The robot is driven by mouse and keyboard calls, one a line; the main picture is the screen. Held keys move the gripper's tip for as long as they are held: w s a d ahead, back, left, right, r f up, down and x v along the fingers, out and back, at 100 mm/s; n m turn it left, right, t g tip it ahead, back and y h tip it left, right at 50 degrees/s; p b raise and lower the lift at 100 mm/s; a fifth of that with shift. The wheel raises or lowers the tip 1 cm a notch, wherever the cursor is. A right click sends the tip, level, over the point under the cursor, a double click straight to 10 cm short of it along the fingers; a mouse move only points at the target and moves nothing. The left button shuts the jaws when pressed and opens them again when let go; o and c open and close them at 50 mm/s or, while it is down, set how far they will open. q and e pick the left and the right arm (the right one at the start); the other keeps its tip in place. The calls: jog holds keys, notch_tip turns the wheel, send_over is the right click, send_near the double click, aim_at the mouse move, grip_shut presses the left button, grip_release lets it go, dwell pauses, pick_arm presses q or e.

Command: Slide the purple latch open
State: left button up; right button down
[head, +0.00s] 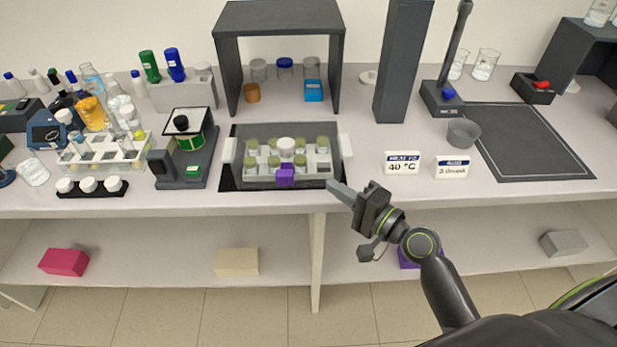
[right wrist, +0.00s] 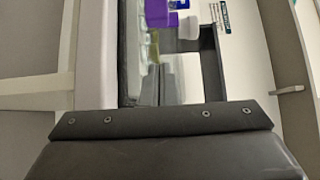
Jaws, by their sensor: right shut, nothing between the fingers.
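The purple latch (head: 285,176) sits at the middle of the front edge of a clear-covered box (head: 240,165) with several capped vials inside. A purple piece, likely the latch, shows at the top of the right wrist view (right wrist: 158,13). My right gripper (head: 333,186) is shut and empty. Its tips are near the box's front right corner, to the right of the latch and apart from it. In the right wrist view the dark gripper body (right wrist: 160,122) fills the lower part. My left gripper is not in view.
A dark shelf stand (head: 226,75) is behind the box and a dark column (head: 403,60) at the back right. Two label cards (head: 402,163) stand right of the box. A small instrument (head: 182,160) and a vial rack are on its left. The bench front edge is close.

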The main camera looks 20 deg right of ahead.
aim_at(285, 177)
jog(key=w+a+p, duration=0.1)
jog(key=w+a, duration=0.2)
jog(key=shift+w, duration=0.1)
jog(key=shift+w+a+r, duration=0.1)
jog(key=shift+a, duration=0.65)
jog(key=shift+w+a+p, duration=0.1)
jog(key=shift+a+p, duration=0.25)
jog(key=shift+a, duration=0.05)
